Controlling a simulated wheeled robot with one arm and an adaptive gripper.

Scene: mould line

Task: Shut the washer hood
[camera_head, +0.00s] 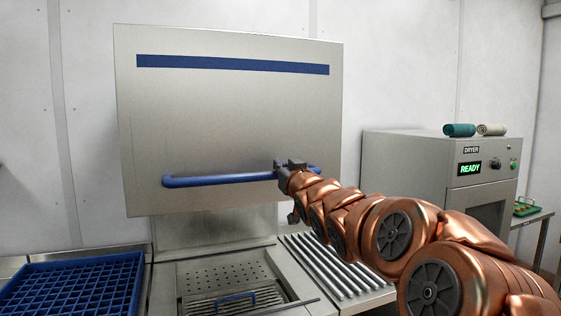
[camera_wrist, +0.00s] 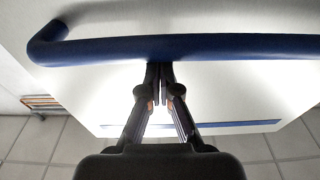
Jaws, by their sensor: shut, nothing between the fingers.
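The washer hood (camera_head: 230,120) is a large steel box with a blue stripe near its top. It stands raised, with a gap between its lower edge and the washer bed (camera_head: 222,272). A blue bar handle (camera_head: 215,180) runs along its lower front. My gripper (camera_head: 291,165) is at the right part of the handle, which it partly hides. In the wrist view, my gripper (camera_wrist: 160,72) has its fingertips together at the edge of the blue handle (camera_wrist: 200,46), with no part of the bar between them. I cannot tell whether they touch it.
A blue crate (camera_head: 75,285) sits at the left of the bed. A ribbed steel rack (camera_head: 335,265) is at the right. The dryer (camera_head: 440,175) reads READY, with two rolled cloths (camera_head: 475,129) on top. A green tray (camera_head: 526,207) stands on a far-right table.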

